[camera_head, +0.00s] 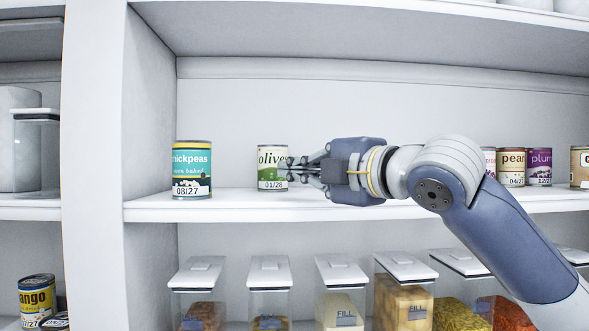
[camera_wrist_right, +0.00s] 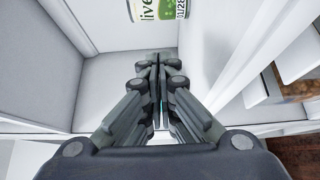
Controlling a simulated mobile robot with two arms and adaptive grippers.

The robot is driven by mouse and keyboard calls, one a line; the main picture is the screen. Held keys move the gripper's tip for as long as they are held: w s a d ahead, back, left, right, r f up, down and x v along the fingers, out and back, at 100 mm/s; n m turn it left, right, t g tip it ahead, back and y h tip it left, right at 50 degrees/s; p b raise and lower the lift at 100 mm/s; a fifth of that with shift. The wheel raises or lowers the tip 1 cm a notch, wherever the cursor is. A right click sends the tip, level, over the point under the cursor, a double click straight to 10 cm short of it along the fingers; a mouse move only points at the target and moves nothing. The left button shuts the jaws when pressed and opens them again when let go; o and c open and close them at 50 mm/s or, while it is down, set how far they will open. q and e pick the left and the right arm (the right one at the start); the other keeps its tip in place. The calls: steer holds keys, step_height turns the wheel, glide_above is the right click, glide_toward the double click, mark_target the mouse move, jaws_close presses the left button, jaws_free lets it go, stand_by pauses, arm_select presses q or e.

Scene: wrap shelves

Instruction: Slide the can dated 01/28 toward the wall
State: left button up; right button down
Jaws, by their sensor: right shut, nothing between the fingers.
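The olives can (camera_head: 271,168), white and green with the date 01/28, stands upright on the middle shelf. My right gripper (camera_head: 290,168) is shut and empty, with its fingertips at the can's right side; I cannot tell whether they touch it. In the right wrist view the can (camera_wrist_right: 158,9) shows at the top edge, beyond the closed fingertips (camera_wrist_right: 154,58). A teal chickpeas can (camera_head: 192,170) dated 08/27 stands to the left, nearer the shelf's left side wall (camera_head: 151,110). My left gripper is not in view.
The shelf board (camera_head: 228,200) is bare between the chickpeas and olives cans. A pear can (camera_head: 510,167) and a plum can (camera_head: 538,167) stand further right, behind my arm. Several lidded clear containers (camera_head: 269,290) fill the shelf below.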

mark_target(273, 168)
steer(key=p+x, duration=0.2)
steer(key=x, duration=0.3)
steer(key=shift+w+a+r+p, duration=0.15)
steer(key=shift+w+r+p, duration=0.05)
steer(key=shift+w+p, duration=0.15)
steer(key=p+x, duration=0.1)
steer(key=x, duration=0.2)
steer(key=shift+w+a+f+p, duration=0.1)
steer(key=shift+w+a+p, duration=0.15)
steer(key=shift+a+p, duration=0.15)
steer(key=shift+w+d+p, duration=0.15)
steer(key=shift+w+p, duration=0.15)
steer(key=shift+w, duration=0.2)
steer(key=shift+w+d+p, duration=0.15)
steer(key=shift+w+p, duration=0.15)
steer(key=shift+w, duration=0.25)
steer(key=shift+w+d+f+p, duration=0.15)
steer(key=shift+w+d+p, duration=0.15)
steer(key=shift+w+d, duration=0.2)
steer(key=shift+w, duration=0.1)
steer(key=shift+a+f, duration=0.1)
steer(key=shift+a, duration=0.15)
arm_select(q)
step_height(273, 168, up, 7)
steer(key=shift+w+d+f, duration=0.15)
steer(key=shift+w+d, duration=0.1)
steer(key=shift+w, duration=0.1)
